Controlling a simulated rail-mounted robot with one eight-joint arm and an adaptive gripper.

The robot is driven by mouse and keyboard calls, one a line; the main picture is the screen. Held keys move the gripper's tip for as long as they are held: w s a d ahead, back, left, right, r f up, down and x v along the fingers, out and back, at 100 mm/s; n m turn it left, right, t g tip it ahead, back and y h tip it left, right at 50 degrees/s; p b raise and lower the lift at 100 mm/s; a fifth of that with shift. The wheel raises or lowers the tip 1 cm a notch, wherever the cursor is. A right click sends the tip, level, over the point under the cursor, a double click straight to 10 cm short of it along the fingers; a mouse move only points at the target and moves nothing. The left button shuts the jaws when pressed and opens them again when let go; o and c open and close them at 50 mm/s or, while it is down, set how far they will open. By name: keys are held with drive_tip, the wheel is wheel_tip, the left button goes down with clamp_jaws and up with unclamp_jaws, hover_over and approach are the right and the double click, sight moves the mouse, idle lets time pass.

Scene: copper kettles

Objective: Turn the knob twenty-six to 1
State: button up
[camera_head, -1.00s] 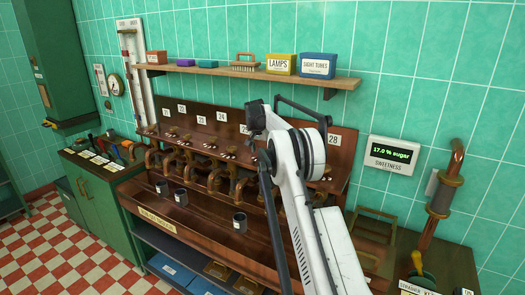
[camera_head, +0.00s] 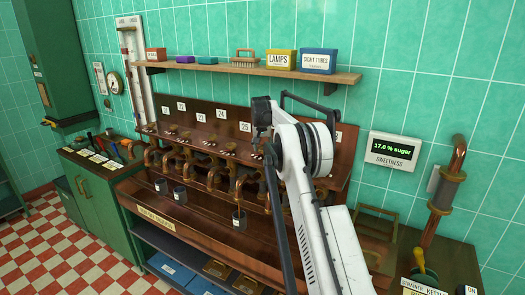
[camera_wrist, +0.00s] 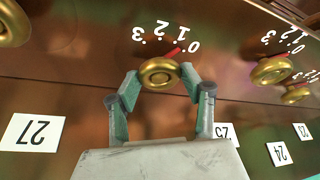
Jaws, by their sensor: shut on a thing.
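Knob twenty-six (camera_wrist: 160,72) is a round brass knob on the brown panel, between the 27 card (camera_wrist: 30,132) and the partly covered 25 card (camera_wrist: 224,131); its own card is hidden. The wrist view shows it upside down. Its red pointer (camera_wrist: 176,50) lies between the 0 and 1 marks. My gripper (camera_wrist: 160,77) is shut on the knob, with a green finger on each side. In the head view, my arm hides the gripper and this knob.
Neighbouring knobs (camera_wrist: 271,70) sit close by on the same panel. A shelf (camera_head: 250,72) with boxes runs above. Copper pipes and dark cups (camera_head: 180,195) stand below the panel. A sweetness display (camera_head: 394,148) on the wall reads 17.0 % sugar.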

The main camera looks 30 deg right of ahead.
drive_tip(key=shift+n+t+y+b, duration=0.3)
drive_tip(key=shift+n+y+b, duration=0.25)
drive_tip(key=shift+n, duration=0.75)
drive_tip(key=o, duration=1.1)
drive_tip(key=shift+o, duration=0.2)
drive_tip(key=v, duration=1.2)
